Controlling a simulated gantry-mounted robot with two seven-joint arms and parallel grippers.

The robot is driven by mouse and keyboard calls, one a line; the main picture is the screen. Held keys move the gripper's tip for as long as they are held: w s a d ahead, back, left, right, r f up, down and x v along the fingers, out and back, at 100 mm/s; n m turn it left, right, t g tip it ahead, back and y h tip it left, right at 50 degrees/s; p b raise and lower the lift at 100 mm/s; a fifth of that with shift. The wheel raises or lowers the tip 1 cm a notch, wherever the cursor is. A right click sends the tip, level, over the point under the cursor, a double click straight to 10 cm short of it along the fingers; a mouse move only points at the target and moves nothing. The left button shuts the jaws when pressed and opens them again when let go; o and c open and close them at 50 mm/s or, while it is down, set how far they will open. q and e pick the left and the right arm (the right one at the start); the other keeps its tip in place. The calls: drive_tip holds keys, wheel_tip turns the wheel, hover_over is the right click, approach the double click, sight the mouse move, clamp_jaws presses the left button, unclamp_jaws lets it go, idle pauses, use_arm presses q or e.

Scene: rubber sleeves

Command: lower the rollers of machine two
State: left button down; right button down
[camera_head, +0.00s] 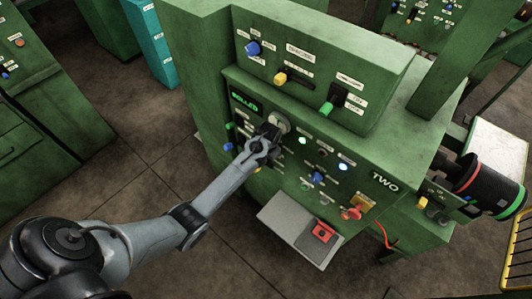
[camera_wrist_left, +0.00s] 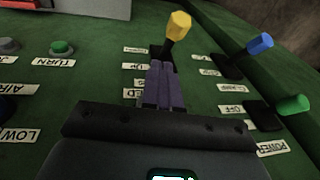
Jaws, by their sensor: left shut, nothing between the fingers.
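Machine two is a green console with the word TWO (camera_head: 385,183) on its front panel. My left gripper (camera_head: 268,136) is in front of the panel's left part, near a grey round knob (camera_head: 279,122). In the left wrist view its dark fingers (camera_wrist_left: 161,72) are together and empty. Their tips are close below a yellow-headed lever (camera_wrist_left: 178,25), with an UP label (camera_wrist_left: 132,66) beside it. I cannot tell whether they touch the lever. My right gripper is not in view.
In the wrist view a blue lever (camera_wrist_left: 260,43) and a green lever (camera_wrist_left: 293,104) stand at the right, and a green button (camera_wrist_left: 61,47) at the left. A grey shelf (camera_head: 288,216) with a red button box (camera_head: 322,232) juts out below the panel.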

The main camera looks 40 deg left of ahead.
use_arm(q)
drive_tip(key=shift+s+a+f, duration=0.25)
drive_tip(key=shift+a+f, duration=0.1)
drive_tip(key=shift+f, duration=0.6)
drive_tip(key=shift+s+a+f, duration=0.3)
drive_tip(key=shift+a+f, duration=0.05)
drive_tip(key=shift+f, duration=0.65)
drive_tip(key=shift+s+a+f, duration=0.25)
drive_tip(key=shift+a+f, duration=0.1)
drive_tip(key=shift+f, duration=0.6)
drive_tip(key=shift+d, duration=0.1)
